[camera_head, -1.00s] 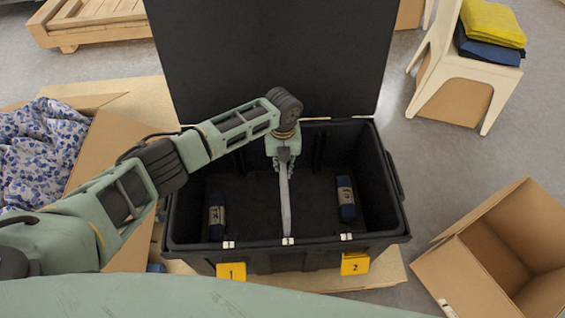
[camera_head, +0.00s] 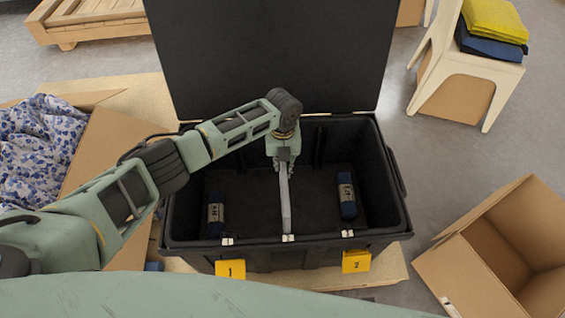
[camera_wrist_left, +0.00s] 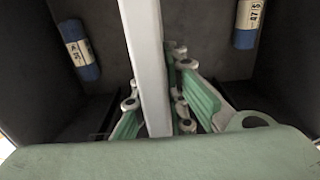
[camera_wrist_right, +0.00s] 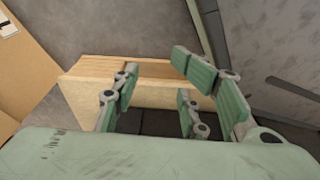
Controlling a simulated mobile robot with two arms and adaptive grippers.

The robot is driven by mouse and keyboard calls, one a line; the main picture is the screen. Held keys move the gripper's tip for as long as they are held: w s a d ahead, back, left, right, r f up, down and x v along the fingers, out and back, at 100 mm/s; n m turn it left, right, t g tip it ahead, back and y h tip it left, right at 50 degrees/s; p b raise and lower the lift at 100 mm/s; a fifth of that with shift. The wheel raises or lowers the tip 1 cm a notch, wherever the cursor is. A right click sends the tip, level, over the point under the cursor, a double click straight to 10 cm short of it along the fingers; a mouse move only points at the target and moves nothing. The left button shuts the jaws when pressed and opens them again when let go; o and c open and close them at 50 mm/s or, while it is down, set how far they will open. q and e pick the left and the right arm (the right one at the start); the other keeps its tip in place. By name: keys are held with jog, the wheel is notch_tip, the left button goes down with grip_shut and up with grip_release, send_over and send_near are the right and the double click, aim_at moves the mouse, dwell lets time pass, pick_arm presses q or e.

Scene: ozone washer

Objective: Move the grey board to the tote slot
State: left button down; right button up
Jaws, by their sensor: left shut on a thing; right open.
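The grey board (camera_head: 285,205) stands on edge inside the black tote (camera_head: 399,222), along its middle, with its near end at the middle clip on the front rim. It lies between two dark blue rolls, the left one (camera_head: 216,215) and the right one (camera_head: 346,195). My left gripper (camera_head: 283,165) is shut on the board near its far end. In the left wrist view the board (camera_wrist_left: 148,70) passes between the green fingers (camera_wrist_left: 155,108). Whether its lower edge sits in a slot is hidden. My right gripper (camera_wrist_right: 165,90) is open and empty in its own wrist view.
Yellow tags 1 (camera_head: 230,269) and 2 (camera_head: 356,262) hang on the tote's front. The black lid (camera_head: 265,55) stands open behind. An open cardboard box (camera_head: 500,250) is at right, another box with patterned cloth (camera_head: 40,140) at left. A chair (camera_head: 470,75) holds folded cloths.

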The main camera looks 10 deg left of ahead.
pick_arm(q)
jog(key=shift+f+b, duration=4.7)
jog(key=shift+f, duration=1.2)
jog(key=shift+f+b, duration=0.4)
jog(key=shift+f, duration=0.05)
pick_arm(e)
jog(key=w+r+t, duration=0.1)
jog(key=w+r, duration=0.2)
jog(key=r, duration=0.4)
jog(key=w+a+r+t, duration=0.1)
jog(key=w+r, duration=0.1)
jog(key=r, duration=0.6)
jog(key=w+r+t, duration=0.1)
jog(key=w+r, duration=0.2)
jog(key=r, duration=0.5)
jog(key=shift+w+a+r, duration=0.2)
jog(key=shift+w+r, duration=0.05)
jog(key=shift+w, duration=0.1)
pick_arm(q)
jog(key=c, duration=1.7)
grip_release()
